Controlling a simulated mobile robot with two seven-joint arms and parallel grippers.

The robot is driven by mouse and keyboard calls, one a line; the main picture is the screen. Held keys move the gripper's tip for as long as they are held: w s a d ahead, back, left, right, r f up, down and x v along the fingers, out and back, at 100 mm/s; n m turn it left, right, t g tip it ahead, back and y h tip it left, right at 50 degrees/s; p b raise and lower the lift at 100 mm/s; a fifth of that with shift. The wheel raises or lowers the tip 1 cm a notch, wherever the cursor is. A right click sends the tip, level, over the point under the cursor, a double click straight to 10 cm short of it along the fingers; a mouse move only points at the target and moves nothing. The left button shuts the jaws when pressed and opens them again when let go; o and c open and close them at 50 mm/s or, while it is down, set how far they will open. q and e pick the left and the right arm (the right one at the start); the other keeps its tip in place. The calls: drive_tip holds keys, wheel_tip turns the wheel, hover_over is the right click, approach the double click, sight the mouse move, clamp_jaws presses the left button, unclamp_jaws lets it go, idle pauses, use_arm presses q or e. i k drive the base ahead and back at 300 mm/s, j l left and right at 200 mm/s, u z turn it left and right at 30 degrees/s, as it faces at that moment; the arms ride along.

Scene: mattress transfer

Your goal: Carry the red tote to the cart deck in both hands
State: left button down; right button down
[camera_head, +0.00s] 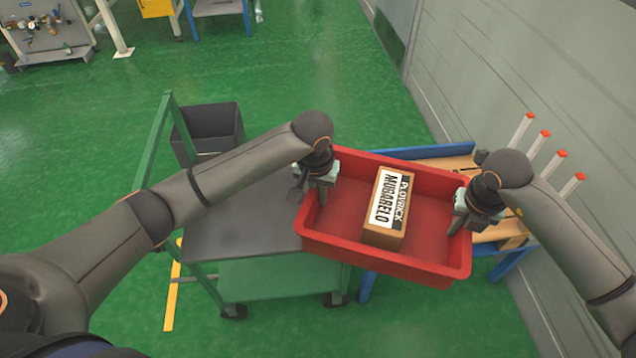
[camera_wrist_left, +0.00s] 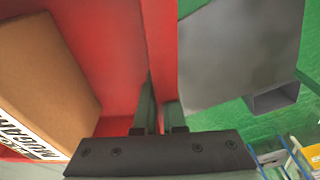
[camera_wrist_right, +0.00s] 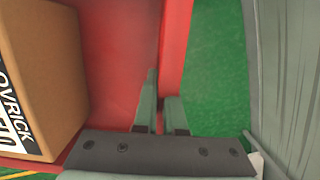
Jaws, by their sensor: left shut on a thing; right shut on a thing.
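The red tote (camera_head: 340,205) hangs between my two grippers, roughly level, with a brown labelled box (camera_head: 388,232) inside. My left gripper (camera_head: 312,195) is shut on the tote's left wall; its fingers straddle the wall in the left wrist view (camera_wrist_left: 158,112). My right gripper (camera_head: 463,222) is shut on the right wall, which also shows between its fingers in the right wrist view (camera_wrist_right: 160,108). The grey cart deck (camera_head: 240,222) is at the left. The tote's left end overlaps the deck's right edge in the head view; the height gap cannot be told.
A dark grey bin (camera_head: 208,128) stands at the deck's far end, near the green cart handle (camera_head: 158,135). A blue-framed wooden stand (camera_head: 440,158) with red-tipped posts is behind and right of the tote, beside a grey wall (camera_head: 530,80). The deck's near part is bare.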

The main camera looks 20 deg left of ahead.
sight(280, 200)
drive_tip(key=i+l+u, duration=0.15)
drive_tip(key=i+u, duration=0.2)
drive_tip(key=i, duration=0.2)
drive_tip(key=i+u, duration=0.4)
drive_tip(key=u, duration=0.55)
